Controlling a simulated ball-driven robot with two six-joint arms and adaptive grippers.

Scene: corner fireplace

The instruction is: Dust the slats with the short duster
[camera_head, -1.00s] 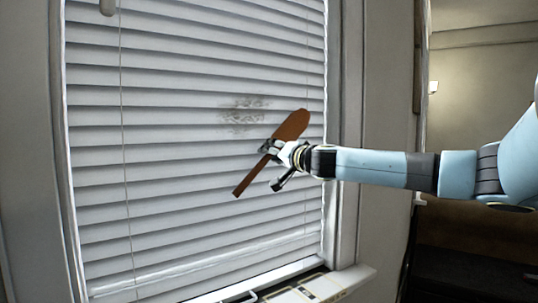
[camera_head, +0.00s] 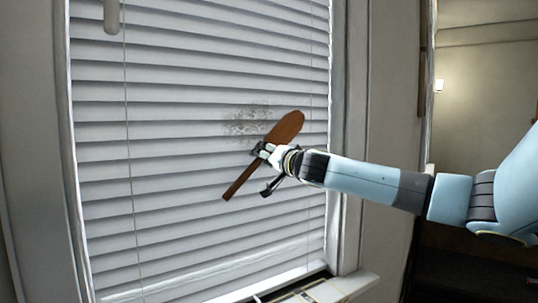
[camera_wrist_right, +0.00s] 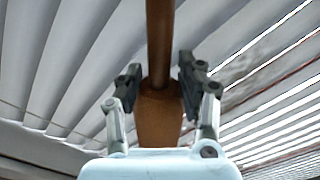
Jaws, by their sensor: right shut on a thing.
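The short duster (camera_head: 285,128) is brown, with a wide rounded head and a thin straight handle. My right gripper (camera_head: 264,155) is shut on it around the middle, and it slants with its head up to the right. In the right wrist view the duster (camera_wrist_right: 160,120) lies between the two fingers of the gripper (camera_wrist_right: 160,85). The white slats (camera_head: 180,190) of a blind fill the window. A grey dust patch (camera_head: 245,121) lies on several slats, just left of the duster's head. Whether the head touches the slats I cannot tell. My left gripper is not in view.
The window frame (camera_head: 347,130) stands right of the blind, with a sill (camera_head: 345,287) below it. Thin cords (camera_head: 129,150) hang down the blind, and a pale wand (camera_head: 111,15) hangs at the top left. A small lit lamp (camera_head: 438,85) shows far right.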

